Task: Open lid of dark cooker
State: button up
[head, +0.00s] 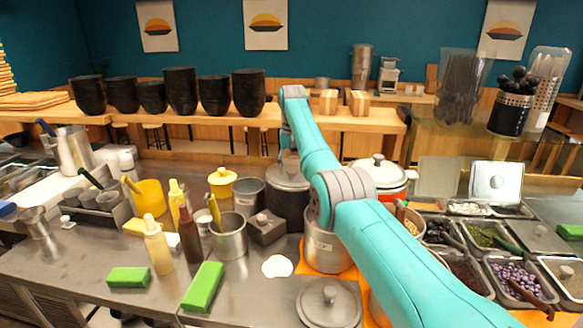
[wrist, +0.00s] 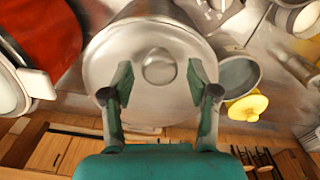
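The dark cooker (head: 287,208) stands mid-counter in the head view, partly behind my arm. Its round grey lid (head: 284,180) lies on top. In the wrist view the lid (wrist: 110,75) fills the middle, with its round knob (wrist: 160,66) at the centre. My gripper (wrist: 160,80) is open, its two fingers apart on the left and right of the knob. A gap shows on both sides, and I cannot tell the height of the fingertips over the lid. In the head view my arm hides most of the gripper.
A red-orange cooker with a pale lid (head: 379,172) stands to the right. A grey pot (head: 250,193) and a yellow lidded pot (head: 222,184) stand to the left. Nearer are a steel pot (head: 328,254) and a loose grey lid (head: 330,303). Topping trays (head: 490,235) fill the right side.

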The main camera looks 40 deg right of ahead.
grip_shut()
jog(key=shift+r, duration=0.15)
